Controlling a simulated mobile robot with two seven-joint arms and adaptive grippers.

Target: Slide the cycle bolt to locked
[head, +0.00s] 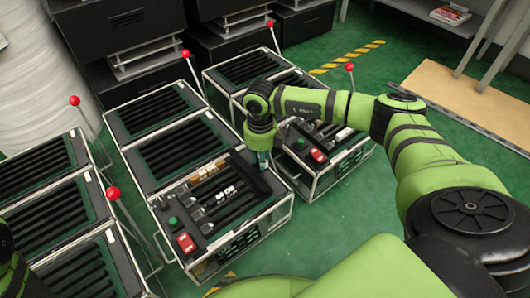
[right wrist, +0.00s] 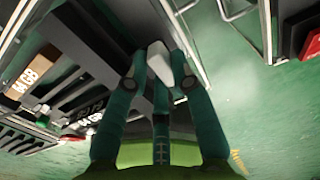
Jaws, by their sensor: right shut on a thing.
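My right gripper (head: 262,162) reaches down to the far right part of the control panel (head: 232,222) on the middle fixture. In the right wrist view, its teal fingers (right wrist: 160,80) are closed around a pale grey-white knob (right wrist: 158,55), which looks like the cycle bolt's handle. The bolt's body and its lock marking are hidden by the gripper or too small to read. Slots and labels (right wrist: 85,108) lie to the left of the fingers. Only a dark and green piece of my left arm shows at the left edge of the head view; its gripper is not seen.
The panel also bears a red switch (head: 186,242) and a green button (head: 173,220). Red-knobbed levers (head: 113,193) stand beside the fixtures. A similar fixture (head: 325,160) stands close on the right. Green floor (head: 340,225) is open farther right.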

